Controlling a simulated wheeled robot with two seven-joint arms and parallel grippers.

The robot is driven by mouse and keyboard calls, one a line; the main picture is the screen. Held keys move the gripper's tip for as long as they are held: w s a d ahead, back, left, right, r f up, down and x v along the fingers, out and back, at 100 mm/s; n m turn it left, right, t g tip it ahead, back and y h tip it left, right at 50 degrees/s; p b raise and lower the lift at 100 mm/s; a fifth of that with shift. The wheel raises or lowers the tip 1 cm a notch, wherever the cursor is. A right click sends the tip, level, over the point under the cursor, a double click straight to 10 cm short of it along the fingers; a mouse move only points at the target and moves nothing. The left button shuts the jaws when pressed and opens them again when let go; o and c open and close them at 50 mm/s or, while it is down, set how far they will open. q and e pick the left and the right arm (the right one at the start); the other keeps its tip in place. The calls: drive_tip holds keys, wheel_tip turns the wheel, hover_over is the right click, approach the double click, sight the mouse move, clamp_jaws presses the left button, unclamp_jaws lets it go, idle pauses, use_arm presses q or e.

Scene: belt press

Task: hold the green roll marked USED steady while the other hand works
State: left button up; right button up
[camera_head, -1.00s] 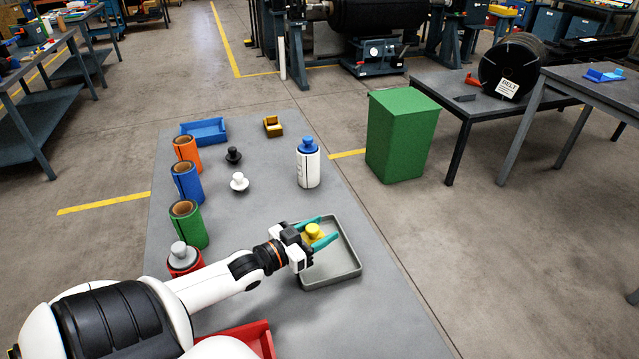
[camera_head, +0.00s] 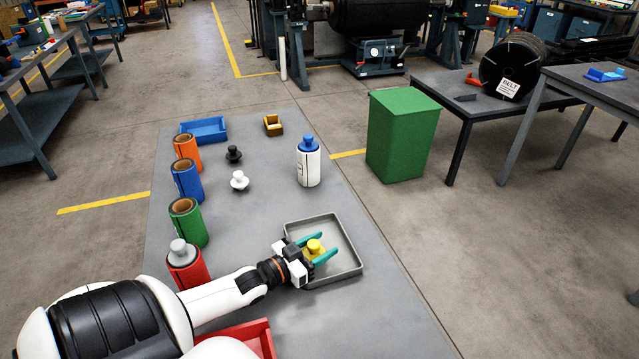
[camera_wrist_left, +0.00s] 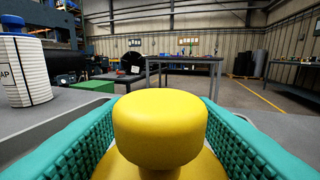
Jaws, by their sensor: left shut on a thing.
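In the left wrist view the round yellow knob (camera_wrist_left: 160,125) sits between the two ribbed fingers. Its lower part is partly hidden. My right gripper is not in view.
Orange (camera_head: 187,152), blue (camera_head: 187,180) and red (camera_head: 186,268) rolls line the table's left side. The grey tray (camera_head: 350,243) lies under my gripper. A white roll with a blue knob (camera_head: 308,166) stands beyond it. A green bin (camera_head: 400,137) stands right of the table.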

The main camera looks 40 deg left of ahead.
use_arm(q)
drive_tip(key=shift+s+f, duration=0.1)
drive_tip(key=shift+f, duration=0.25)
drive_tip(key=o, duration=1)
drive_tip(key=shift+d+f, duration=0.1)
drive_tip(key=shift+c, duration=0.2)
drive_tip(key=shift+o, duration=0.6)
drive_tip(key=shift+s+f, duration=0.15)
drive_tip(key=shift+f, duration=0.05)
drive_tip(key=shift+r, duration=0.35)
drive_tip(key=shift+s+r+p, duration=0.1)
drive_tip(key=shift+r+p, duration=0.1)
drive_tip(key=shift+p, duration=0.1)
drive_tip(key=s, duration=0.3)
drive_tip(key=s+a, duration=0.1)
drive_tip(key=s, duration=0.2)
drive_tip(key=s+a+r, duration=0.1)
drive_tip(key=s, duration=0.2)
drive_tip(key=shift+s, duration=0.35)
drive_tip(key=shift+s+a+r, duration=0.1)
drive_tip(key=shift+s, duration=0.65)
